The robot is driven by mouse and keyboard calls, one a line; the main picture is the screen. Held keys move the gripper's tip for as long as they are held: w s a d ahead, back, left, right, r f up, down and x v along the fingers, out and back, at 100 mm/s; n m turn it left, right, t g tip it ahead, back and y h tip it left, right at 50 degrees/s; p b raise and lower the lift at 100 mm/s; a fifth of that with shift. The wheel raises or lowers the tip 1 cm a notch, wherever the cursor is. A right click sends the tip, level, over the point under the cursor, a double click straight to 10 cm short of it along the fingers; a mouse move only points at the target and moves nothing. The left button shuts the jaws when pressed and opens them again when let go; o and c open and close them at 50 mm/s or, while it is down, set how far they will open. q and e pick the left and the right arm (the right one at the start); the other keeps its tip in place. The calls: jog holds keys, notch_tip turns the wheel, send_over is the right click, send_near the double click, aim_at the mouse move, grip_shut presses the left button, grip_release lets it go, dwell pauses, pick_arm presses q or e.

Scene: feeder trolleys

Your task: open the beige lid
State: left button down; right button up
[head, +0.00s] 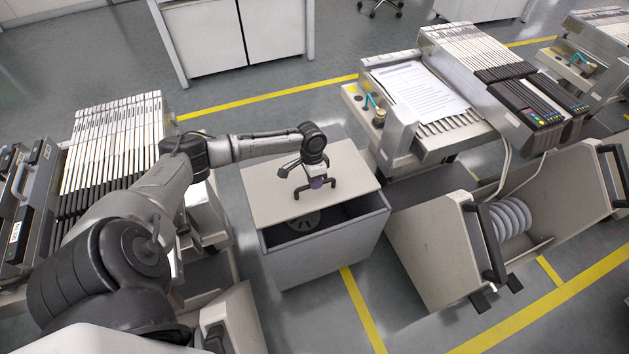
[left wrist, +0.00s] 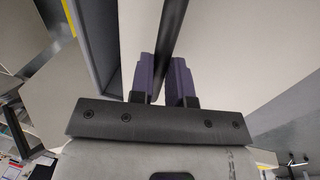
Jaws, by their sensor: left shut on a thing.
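The beige lid (head: 275,195) lies over the back part of a grey-beige bin (head: 330,247) in the middle of the head view. A dark gap shows along the bin's front, with part of a round reel (head: 303,222) inside. My left gripper (head: 317,183) is above the lid at its dark handle (head: 297,193), shut on it. In the left wrist view, the purple fingers (left wrist: 162,80) stand on either side of the dark handle bar (left wrist: 172,40). The beige lid surface (left wrist: 225,50) fills much of that view. My right gripper is not in view.
To the right, a tilted open beige bin (head: 440,245) holds several white reels (head: 510,218). Feeder trolleys stand at left (head: 115,150) and at back right (head: 425,95). White cabinets (head: 240,40) stand behind, across open grey floor with yellow lines (head: 265,97).

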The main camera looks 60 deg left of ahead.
pick_arm(q)
jog(key=a, duration=0.3)
jog(key=w+a+b, duration=0.1)
jog(key=a, duration=0.2)
jog(key=a+b, duration=0.1)
jog(key=a, duration=0.3)
jog(key=shift+w+f, duration=0.1)
jog(key=shift+w, duration=0.15)
jog(key=shift+w+a+b, duration=0.1)
jog(key=shift+a+b, duration=0.2)
jog(key=shift+a, duration=0.55)
jog(key=c, duration=1.1)
grip_release()
jog(key=shift+r, duration=0.2)
notch_tip(320, 180, up, 13)
jog(key=a+p, duration=0.2)
jog(key=p, duration=0.3)
jog(key=shift+w+a+r, duration=0.2)
jog(key=shift+a, duration=0.1)
